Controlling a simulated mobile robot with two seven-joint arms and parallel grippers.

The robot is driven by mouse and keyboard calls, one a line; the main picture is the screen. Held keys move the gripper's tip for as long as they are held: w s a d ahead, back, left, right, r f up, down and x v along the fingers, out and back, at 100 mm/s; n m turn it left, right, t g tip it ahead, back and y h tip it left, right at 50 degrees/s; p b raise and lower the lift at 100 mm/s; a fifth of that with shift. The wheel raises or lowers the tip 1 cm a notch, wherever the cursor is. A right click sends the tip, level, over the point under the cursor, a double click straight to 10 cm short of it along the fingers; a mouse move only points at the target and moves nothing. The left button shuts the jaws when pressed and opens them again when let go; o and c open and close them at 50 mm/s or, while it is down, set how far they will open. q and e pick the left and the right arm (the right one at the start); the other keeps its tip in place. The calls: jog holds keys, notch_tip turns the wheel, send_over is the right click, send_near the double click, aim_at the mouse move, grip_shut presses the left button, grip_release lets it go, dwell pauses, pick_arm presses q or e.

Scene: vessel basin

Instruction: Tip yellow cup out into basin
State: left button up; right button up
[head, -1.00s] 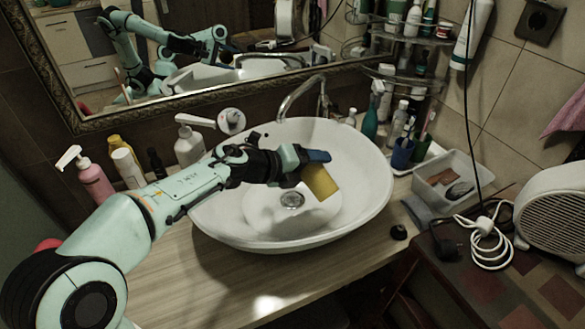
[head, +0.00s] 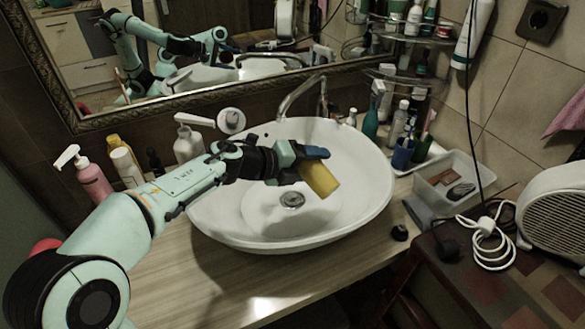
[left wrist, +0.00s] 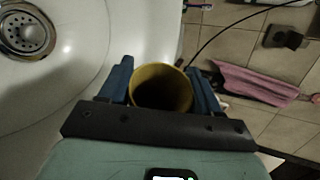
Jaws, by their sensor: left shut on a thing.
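The yellow cup (head: 320,179) is held over the white basin (head: 366,197), tilted, its lower end pointing down and to the right in the head view. My left gripper (head: 308,158) is shut on the cup, with a blue finger along its upper side. In the left wrist view the cup (left wrist: 161,88) sits between the two blue fingers, and I look into its round opening; its inside is dark and I cannot tell what it holds. My right gripper is not in view.
The faucet (head: 300,92) rises behind the basin under the mirror. Bottles (head: 92,180) stand on the left of the wooden counter (head: 262,290). A blue cup (head: 403,152) and a clear tray (head: 462,185) are on the right. A heater (head: 555,215) and white cable are further right.

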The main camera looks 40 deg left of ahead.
pick_arm(q)
jog(key=shift+a, duration=0.1)
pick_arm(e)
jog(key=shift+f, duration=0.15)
pick_arm(q)
jog(key=shift+w+a+r+n+h+b, duration=0.1)
jog(key=shift+a+n+h+b, duration=0.2)
jog(key=shift+a+n, duration=0.15)
jog(key=shift+w+a+r+n+h+b, duration=0.1)
jog(key=shift+a+n+h+b, duration=0.2)
jog(key=shift+a+n, duration=0.1)
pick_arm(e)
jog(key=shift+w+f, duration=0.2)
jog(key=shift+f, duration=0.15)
pick_arm(q)
jog(key=shift+a+r+n+h+p, duration=0.15)
jog(key=shift+a+n+h+p, duration=0.15)
jog(key=shift+n+h+p, duration=0.8)
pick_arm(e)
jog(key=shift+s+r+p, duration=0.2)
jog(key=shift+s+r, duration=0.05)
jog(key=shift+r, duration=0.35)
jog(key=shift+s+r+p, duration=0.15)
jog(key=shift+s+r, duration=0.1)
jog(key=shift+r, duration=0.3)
